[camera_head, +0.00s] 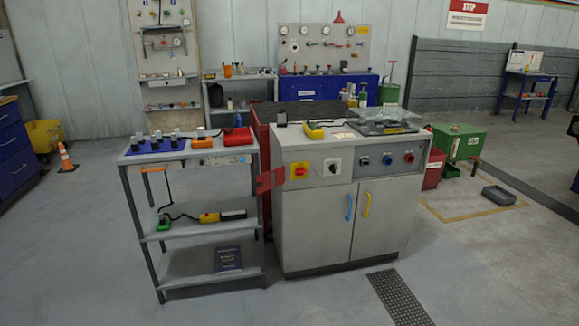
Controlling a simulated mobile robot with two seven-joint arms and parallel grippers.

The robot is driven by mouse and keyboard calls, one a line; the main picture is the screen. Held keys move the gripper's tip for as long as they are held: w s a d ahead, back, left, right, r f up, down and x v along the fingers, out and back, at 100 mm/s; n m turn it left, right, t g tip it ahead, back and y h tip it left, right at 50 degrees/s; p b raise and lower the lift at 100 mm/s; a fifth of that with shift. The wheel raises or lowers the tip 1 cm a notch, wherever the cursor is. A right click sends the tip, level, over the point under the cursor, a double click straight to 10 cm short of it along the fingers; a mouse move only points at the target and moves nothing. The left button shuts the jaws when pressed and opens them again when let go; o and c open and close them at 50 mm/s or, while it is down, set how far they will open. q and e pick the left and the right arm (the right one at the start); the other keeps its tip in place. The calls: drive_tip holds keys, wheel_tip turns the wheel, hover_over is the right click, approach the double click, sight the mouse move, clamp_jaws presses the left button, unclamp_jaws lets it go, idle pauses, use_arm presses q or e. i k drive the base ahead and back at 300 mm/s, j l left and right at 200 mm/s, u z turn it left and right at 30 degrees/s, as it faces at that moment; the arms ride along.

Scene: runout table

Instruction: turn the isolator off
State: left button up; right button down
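The isolator (300,170) is a red rotary knob on a yellow plate. It sits at the left of the front panel of a grey cabinet (316,225). The knob is small here and I cannot tell its exact position. Right beside it is a black rotary switch (334,166) on a white plate. Neither of my grippers is in view.
A grey shelf trolley (205,226) stands close against the cabinet's left side. A red flag-like plate (270,181) juts out between them, left of the isolator. The cabinet doors are closed, with blue and yellow handles. The floor in front is clear, with a dark grating (399,298).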

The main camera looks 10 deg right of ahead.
sight(299, 171)
drive_tip(key=i+z, duration=0.15)
drive_tip(key=i, duration=1)
drive_tip(key=i+l, duration=0.55)
drive_tip(key=i, duration=0.2)
drive_tip(key=i+l+z, duration=0.1)
drive_tip(key=l, duration=0.3)
drive_tip(key=i+l+z, duration=0.1)
drive_tip(key=i+l, duration=0.15)
drive_tip(key=l, duration=0.6)
drive_tip(key=i+l+z, duration=0.1)
drive_tip(key=l, duration=0.45)
